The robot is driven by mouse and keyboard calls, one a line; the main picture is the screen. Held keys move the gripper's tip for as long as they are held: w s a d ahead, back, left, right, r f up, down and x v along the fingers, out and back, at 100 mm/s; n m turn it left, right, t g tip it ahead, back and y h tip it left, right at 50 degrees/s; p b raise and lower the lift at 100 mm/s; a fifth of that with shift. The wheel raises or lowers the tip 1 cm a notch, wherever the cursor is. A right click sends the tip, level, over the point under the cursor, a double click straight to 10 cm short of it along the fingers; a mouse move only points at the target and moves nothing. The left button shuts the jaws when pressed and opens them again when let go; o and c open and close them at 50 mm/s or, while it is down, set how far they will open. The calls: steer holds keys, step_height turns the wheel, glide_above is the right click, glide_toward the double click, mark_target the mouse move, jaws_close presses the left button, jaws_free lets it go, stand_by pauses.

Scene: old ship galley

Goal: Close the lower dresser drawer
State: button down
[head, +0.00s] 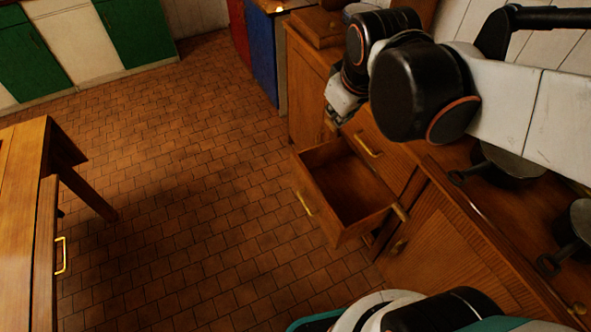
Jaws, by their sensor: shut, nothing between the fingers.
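The lower dresser drawer (324,219) is pulled well out of the wooden dresser (428,222). It is empty as far as I can see, with a brass handle (304,203) on its front. The drawer above it (382,150) is closed and has its own brass handle. My gripper (333,122) is shut and empty. It hangs beyond the far side of the open drawer, close to the dresser front, and appears apart from the drawer. My arm hides part of the dresser top.
A wooden table (22,190) with a brass-handled drawer stands at the left. Dark pans (512,160) lie on the dresser top at the right. Green and cream cabinets (75,40) line the back. The tiled floor (190,180) between table and dresser is clear.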

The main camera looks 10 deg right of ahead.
steer(key=w+a+f+n+g+b, duration=0.1)
steer(key=w+a+f+n, duration=0.15)
steer(key=w+f, duration=0.25)
steer(key=w+a+f+n+g+h+b, duration=0.1)
steer(key=w+f+n, duration=0.3)
steer(key=w+f, duration=0.2)
steer(key=w+a+f+n+g+b, duration=0.1)
steer(key=w+a+f+n, duration=0.15)
steer(key=w+f, duration=0.25)
steer(key=w+a+f+n+g, duration=0.1)
steer(key=w+a+f+n, duration=0.1)
steer(key=f, duration=0.6)
steer(key=w+a+f+n+h+b, duration=0.1)
steer(key=f+n, duration=0.2)
steer(key=f, duration=0.4)
steer(key=w+a+f+n+g, duration=0.1)
steer(key=w+a+f+n, duration=0.1)
steer(key=f, duration=0.6)
steer(key=w+d+f+b, duration=0.1)
steer(key=d+f+b, duration=0.5)
steer(key=f, duration=0.4)
steer(key=shift+d+h, duration=0.3)
steer(key=shift+w+d, duration=0.1)
steer(key=shift+w, duration=0.05)
